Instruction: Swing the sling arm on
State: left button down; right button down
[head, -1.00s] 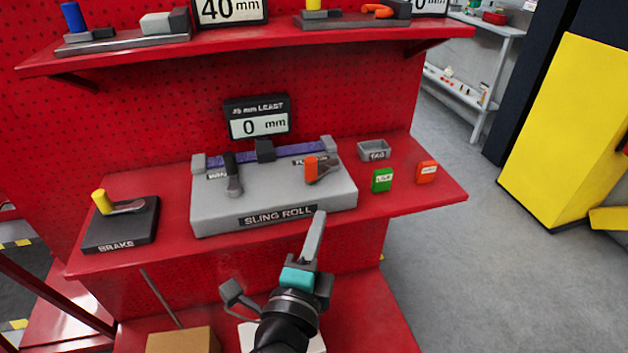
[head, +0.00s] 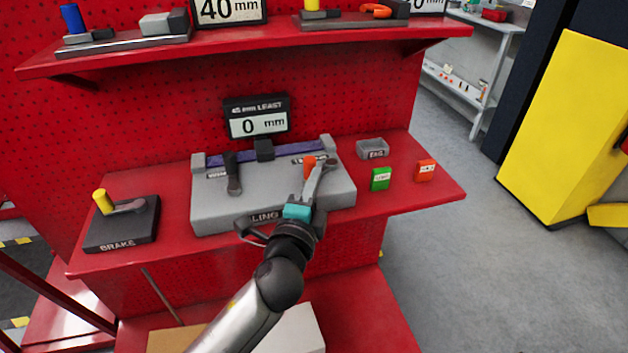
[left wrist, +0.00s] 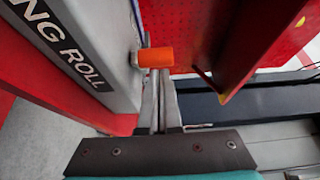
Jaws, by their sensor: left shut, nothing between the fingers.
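The grey SLING ROLL unit (head: 215,207) stands on the red middle shelf. On its right side is a lever with an orange handle (head: 309,167). On its left side is a dark lever (head: 233,174). My left gripper (head: 323,166) is shut and empty, its fingertips right beside the orange handle, partly covering that lever. In the left wrist view the orange handle (left wrist: 156,57) lies just past the tips of the closed fingers (left wrist: 156,85); I cannot tell whether they touch. The display (head: 258,117) above reads 0 mm. My right gripper is not in view.
A brake box (head: 120,228) with a yellow-handled lever stands at the left of the shelf. A green block (head: 381,179), an orange-red block (head: 425,171) and a small grey tray (head: 372,148) are at the right. An upper red shelf (head: 350,36) overhangs.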

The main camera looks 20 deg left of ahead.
pick_arm(q)
jog(key=shift+a+h, duration=0.1)
jog(key=shift+h, duration=0.2)
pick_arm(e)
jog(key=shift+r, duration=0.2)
pick_arm(q)
jog(key=shift+a+m+h+p, duration=0.25)
jog(key=shift+m+h+p, duration=0.05)
jog(key=shift+m+p, duration=0.1)
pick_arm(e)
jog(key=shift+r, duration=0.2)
